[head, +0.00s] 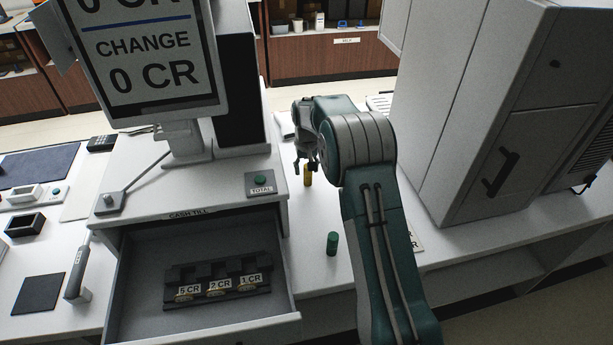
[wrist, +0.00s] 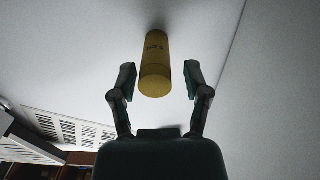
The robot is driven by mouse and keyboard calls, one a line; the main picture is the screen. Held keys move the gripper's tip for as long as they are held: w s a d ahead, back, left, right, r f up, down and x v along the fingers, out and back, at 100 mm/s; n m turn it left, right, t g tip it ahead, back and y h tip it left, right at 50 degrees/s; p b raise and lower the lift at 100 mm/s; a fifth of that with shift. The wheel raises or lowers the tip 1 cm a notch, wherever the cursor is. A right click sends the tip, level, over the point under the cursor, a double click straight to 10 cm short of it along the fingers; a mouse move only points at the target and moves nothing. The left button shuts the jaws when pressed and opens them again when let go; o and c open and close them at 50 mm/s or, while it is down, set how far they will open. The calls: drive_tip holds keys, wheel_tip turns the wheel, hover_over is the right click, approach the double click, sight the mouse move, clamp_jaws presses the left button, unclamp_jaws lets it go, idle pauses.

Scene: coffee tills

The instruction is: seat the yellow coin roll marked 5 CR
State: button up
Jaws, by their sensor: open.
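The yellow coin roll (head: 308,175) stands upright on the white counter to the right of the till. In the wrist view the roll (wrist: 155,65) lies between the two fingers, with small dark marking on its side. My gripper (wrist: 160,80) is open, with a finger on each side of the roll and a gap on both sides. In the head view my gripper (head: 307,166) is right at the roll's top. The coin rack (head: 218,291) sits in the open till drawer (head: 150,255), with slots labelled 5 CR, 2 CR and 1 CR from left to right.
A green roll (head: 332,243) stands on the counter between the drawer and my arm. The cash till (head: 190,185) with its screen is at left. A large grey machine (head: 500,120) stands at right. A handled tool (head: 78,275) is by the drawer's left side.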

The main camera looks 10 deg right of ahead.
drive_tip(key=shift+d, duration=0.25)
clamp_jaws()
drive_tip(key=shift+a+r, duration=0.1)
drive_tip(key=shift+r, duration=2.7)
drive_tip(key=shift+s, duration=0.15)
